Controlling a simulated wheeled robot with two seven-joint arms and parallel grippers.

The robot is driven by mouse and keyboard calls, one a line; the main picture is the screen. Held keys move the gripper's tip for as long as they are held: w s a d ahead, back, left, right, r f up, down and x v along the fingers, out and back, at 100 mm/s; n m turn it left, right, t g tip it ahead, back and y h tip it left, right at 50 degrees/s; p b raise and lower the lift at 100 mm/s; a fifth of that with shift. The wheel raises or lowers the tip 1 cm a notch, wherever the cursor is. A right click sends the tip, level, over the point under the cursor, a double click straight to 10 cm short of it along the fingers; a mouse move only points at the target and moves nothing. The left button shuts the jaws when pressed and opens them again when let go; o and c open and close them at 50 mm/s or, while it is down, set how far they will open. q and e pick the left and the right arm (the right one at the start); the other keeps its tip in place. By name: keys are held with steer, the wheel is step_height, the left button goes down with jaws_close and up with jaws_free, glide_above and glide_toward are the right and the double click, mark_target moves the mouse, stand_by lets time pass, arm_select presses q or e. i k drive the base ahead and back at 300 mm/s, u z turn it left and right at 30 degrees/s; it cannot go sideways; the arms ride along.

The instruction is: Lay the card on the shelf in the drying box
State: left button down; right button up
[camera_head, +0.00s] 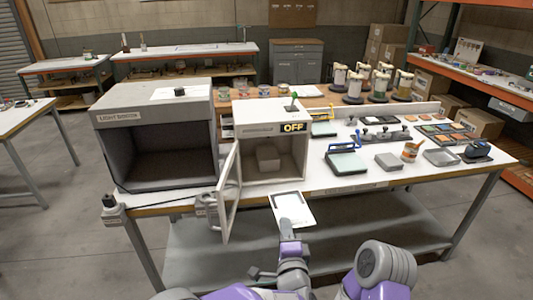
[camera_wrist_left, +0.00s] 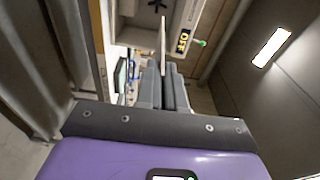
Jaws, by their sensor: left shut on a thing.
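A white card (camera_head: 293,207) with a dark edge is held in my left gripper (camera_head: 290,228), in front of the table's front edge. In the left wrist view the card (camera_wrist_left: 162,42) shows nearly edge-on between the grey fingers (camera_wrist_left: 165,85), which are shut on it. The drying box (camera_head: 271,115) is white, with an "OFF" display, and stands on the table beyond the card. Its door (camera_head: 230,195) is swung open to the left of the card. A pale raised block or shelf (camera_head: 268,160) shows inside; its exact shape is unclear. My right gripper is out of view.
A grey light booth (camera_head: 153,117) stands left of the drying box. To the right on the white table (camera_head: 330,183) are a green-topped pad (camera_head: 346,162), a grey block (camera_head: 388,161), an orange pot (camera_head: 410,151) and trays. Free space lies before the table.

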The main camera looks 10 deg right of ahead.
mark_target(276, 158)
steer(key=i, duration=1.3)
